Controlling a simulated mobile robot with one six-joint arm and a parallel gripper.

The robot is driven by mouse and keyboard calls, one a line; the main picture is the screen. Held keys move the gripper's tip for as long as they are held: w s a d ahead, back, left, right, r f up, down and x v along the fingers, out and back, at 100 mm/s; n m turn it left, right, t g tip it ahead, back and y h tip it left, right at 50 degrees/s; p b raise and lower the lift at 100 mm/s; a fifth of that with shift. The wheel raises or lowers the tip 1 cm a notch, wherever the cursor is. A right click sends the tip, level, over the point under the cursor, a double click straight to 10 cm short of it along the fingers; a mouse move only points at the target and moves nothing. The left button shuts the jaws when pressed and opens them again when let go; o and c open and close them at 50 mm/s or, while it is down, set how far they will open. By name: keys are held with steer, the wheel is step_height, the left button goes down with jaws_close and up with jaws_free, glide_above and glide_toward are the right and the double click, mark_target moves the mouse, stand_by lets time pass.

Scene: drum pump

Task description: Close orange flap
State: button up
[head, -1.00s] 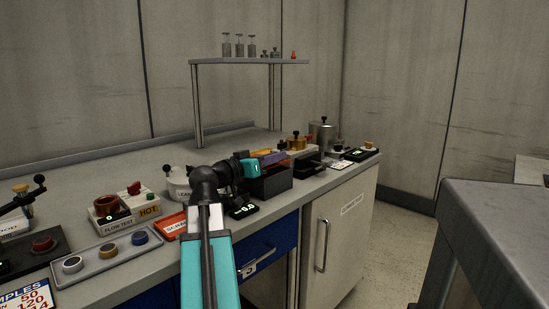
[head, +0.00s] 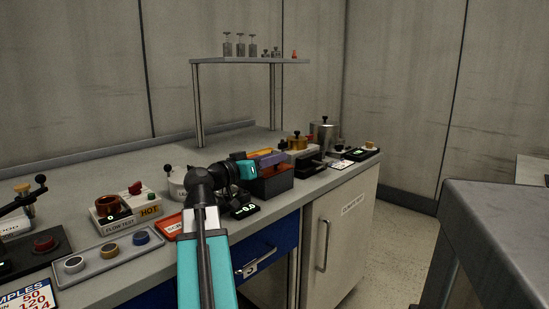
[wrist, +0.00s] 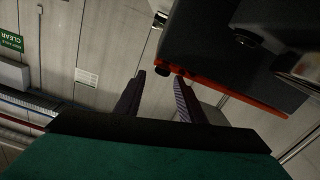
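A dark box (head: 274,185) stands near the bench's front edge in the head view. A thin orange edge (head: 277,168), which looks like part of the flap, runs along its top. In the wrist view an orange strip (wrist: 235,92) borders the dark box body (wrist: 210,45). My gripper (head: 284,155) reaches over the box from the left. In the wrist view its two fingers (wrist: 160,77) are apart, with nothing clearly held. A small dark knob (wrist: 162,70) shows just beyond the fingertips; contact cannot be told. The flap's angle is unclear.
A yellow-orange piece (head: 260,152) shows behind my fingers. A brass pot (head: 297,142) and a steel pot (head: 323,137) stand beyond. A black scale (head: 243,210) lies in front, left of the box. A grey table (head: 495,210) stands right, across open floor.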

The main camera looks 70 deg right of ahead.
steer(key=b+v, duration=0.1)
steer(key=v, duration=1.1)
stand_by(0.5)
